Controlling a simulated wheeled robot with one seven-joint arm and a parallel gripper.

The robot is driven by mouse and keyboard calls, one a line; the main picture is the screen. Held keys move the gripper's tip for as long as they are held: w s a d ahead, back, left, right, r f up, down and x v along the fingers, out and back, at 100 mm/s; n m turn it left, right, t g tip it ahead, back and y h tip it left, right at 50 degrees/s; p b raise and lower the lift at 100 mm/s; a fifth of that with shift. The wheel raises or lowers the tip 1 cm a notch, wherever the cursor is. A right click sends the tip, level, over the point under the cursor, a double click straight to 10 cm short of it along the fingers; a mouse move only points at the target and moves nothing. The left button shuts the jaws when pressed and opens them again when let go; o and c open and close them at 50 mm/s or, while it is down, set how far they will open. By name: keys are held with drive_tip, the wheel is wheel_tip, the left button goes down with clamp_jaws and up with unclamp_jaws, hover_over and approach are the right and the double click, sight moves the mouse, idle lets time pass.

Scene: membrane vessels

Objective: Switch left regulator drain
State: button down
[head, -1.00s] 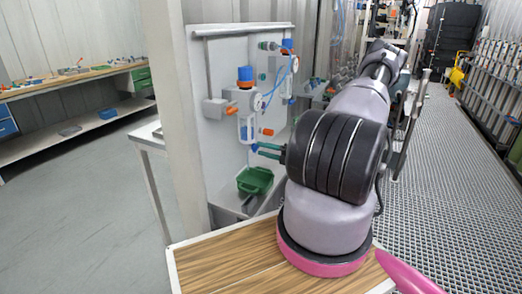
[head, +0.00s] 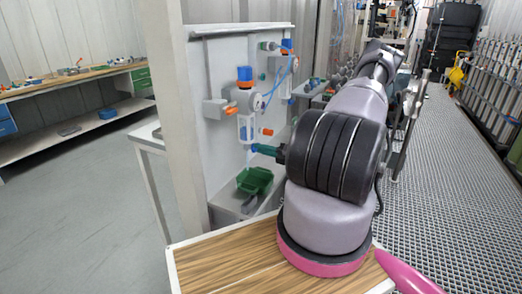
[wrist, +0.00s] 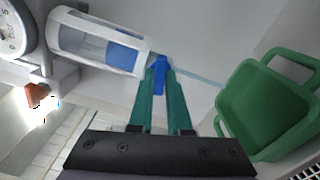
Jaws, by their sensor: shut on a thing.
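The left regulator has a blue knob (head: 245,73), an orange fitting, a round gauge (head: 256,101) and a clear bowl (head: 246,130) in a white guard. In the wrist view the bowl (wrist: 98,42) is at the upper left. The small blue drain (wrist: 160,64) is at the bowl's lower end. My gripper (wrist: 160,82) has teal fingers shut on the drain, one on each side. In the head view my gripper (head: 257,149) is just below the bowl, and its tips mostly hide the drain.
A green bin (head: 255,180) sits below the regulator; in the wrist view the bin (wrist: 268,105) is close to the right of my fingers. A second regulator (head: 287,62) with a blue tube is to the right. A wooden tabletop (head: 225,262) is in front.

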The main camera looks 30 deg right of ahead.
drive_tip(key=shift+n, duration=0.3)
drive_tip(key=n, duration=1.2)
drive_tip(key=shift+n, duration=0.3)
drive_tip(key=c, duration=0.9)
unclamp_jaws()
drive_tip(key=shift+o, duration=0.2)
drive_tip(key=v, duration=1)
drive_tip(key=shift+s+d, duration=0.25)
drive_tip(key=shift+s, duration=0.05)
